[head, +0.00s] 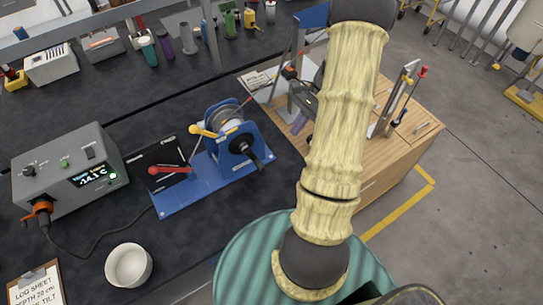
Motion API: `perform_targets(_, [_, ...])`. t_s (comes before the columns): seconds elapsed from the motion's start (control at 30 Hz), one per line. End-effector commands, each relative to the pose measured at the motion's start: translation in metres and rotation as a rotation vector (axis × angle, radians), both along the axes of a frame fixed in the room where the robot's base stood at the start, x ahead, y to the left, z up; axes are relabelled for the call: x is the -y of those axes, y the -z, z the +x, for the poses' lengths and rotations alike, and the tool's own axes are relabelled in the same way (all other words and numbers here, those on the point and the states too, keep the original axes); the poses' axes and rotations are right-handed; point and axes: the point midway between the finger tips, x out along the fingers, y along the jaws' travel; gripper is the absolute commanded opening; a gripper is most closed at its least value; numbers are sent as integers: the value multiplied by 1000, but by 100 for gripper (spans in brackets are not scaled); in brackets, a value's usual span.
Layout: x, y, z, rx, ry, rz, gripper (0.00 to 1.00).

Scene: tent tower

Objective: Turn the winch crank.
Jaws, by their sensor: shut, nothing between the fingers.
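The winch (232,138) stands on a blue base plate (190,195) on the dark bench, left of my arm. It has a blue frame and a drum with pale line on it. A crank with a dark grip (260,163) appears to stick out at its lower right front. A yellow-handled lever (204,131) points left from the winch. My arm in its pale yellow sleeve rises through the right of the picture, apart from the winch.
A grey control box (70,172) with a lit display stands left. A black panel with a red-handled lever (170,170) sits beside the winch. A white bowl (129,265) is in front. A wooden cabinet (400,160) with tools stands right, partly behind my arm.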

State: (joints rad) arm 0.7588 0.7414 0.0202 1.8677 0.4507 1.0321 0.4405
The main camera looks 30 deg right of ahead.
Motion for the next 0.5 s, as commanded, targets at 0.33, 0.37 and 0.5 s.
perform_targets(0.33, [-24, 30, -2, -4, -4, 5, 0])
perform_targets(0.37, [-27, 35, -2, -4, -4, 6, 0])
perform_targets(0.5, [-41, 55, -3, -4, -3, 4, 0])
